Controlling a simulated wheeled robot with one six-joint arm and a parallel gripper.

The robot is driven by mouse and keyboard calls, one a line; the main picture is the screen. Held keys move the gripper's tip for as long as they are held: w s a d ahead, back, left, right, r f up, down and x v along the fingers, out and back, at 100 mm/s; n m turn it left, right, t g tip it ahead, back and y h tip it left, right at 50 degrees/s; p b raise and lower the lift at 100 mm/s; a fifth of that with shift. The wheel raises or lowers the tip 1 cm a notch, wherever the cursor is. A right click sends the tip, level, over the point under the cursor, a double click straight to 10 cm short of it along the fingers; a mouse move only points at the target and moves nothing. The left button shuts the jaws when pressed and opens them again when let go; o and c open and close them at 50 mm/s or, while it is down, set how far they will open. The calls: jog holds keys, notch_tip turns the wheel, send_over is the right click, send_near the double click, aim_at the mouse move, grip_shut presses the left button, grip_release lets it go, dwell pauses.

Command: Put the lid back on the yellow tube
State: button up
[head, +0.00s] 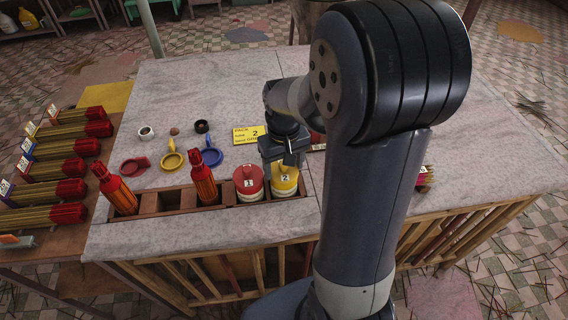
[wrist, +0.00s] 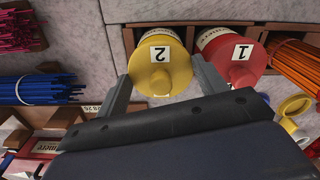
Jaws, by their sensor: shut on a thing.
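The yellow lid (wrist: 160,50), marked 2, is between the two fingers of my gripper (wrist: 160,77) in the wrist view. My gripper is shut on it, one finger on each side. The lid has a small round knob. In the head view the lid (head: 285,183) is at the top of the yellow tube (head: 284,194), which stands in the wooden rack (head: 150,203). I cannot tell whether the lid is fully seated or slightly above the tube. My gripper (head: 285,163) is directly over it in the head view.
A red-lidded tube (head: 249,181), marked 1, stands close beside the yellow one. Yellow (head: 173,160), red and blue ringed pieces lie behind the rack.

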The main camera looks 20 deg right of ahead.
jog(key=o, duration=1)
jog(key=shift+o, duration=0.2)
jog(key=shift+o, duration=0.7)
jog(key=shift+r, duration=0.1)
jog(key=shift+r+p, duration=3)
jog(key=shift+r, duration=0.5)
jog(key=shift+c, duration=0.2)
grip_shut()
